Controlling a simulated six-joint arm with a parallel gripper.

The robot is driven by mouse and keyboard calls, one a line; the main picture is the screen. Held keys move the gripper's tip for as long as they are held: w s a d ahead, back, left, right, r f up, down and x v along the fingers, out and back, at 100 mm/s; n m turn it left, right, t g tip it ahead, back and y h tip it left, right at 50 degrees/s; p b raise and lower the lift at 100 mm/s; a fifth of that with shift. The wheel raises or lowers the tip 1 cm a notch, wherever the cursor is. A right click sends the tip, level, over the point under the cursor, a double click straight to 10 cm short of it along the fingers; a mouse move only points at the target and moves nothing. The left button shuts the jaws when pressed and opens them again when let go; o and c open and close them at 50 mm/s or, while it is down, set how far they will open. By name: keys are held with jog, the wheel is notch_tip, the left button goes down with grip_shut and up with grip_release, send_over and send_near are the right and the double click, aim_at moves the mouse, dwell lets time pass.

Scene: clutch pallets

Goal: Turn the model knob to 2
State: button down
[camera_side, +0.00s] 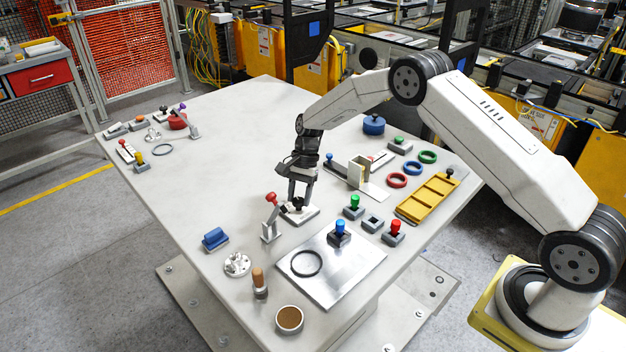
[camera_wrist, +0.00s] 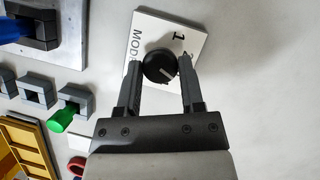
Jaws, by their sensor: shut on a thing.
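The model knob (camera_wrist: 159,65) is a round black knob with a pale pointer line, on a white plate (camera_wrist: 152,28) lettered "MODE…" with a "1" visible. The pointer line slants to the lower right in the wrist view, away from the "1". A further mark beside the right finger is mostly hidden. My gripper (camera_wrist: 160,68) is shut on the knob, one finger on each side. In the side view my gripper (camera_side: 299,198) reaches down over the knob's plate (camera_side: 302,216) near the middle of the table.
A red-topped lever (camera_side: 271,215) stands just left of the plate. Green (camera_side: 354,206), blue (camera_side: 340,234) and red (camera_side: 394,232) knobbed blocks stand to the right and in front. A grey bracket (camera_side: 359,170) is behind right. The table's left middle is clear.

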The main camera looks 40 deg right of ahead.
jog(key=shift+n, duration=0.4)
jog(key=n, duration=0.1)
jog(key=n+g+h, duration=0.1)
jog(key=n, duration=0.1)
jog(key=shift+w+a+n, duration=0.1)
jog(key=shift+w+n, duration=0.05)
jog(key=shift+n, duration=0.15)
jog(key=n+g+h, duration=0.1)
jog(key=n, duration=0.3)
jog(key=shift+n+h, duration=0.3)
jog(key=shift+c, duration=1)
grip_release()
jog(key=shift+w, duration=0.1)
jog(key=v, duration=0.7)
jog(key=shift+w+r, duration=0.2)
jog(key=shift+r, duration=0.1)
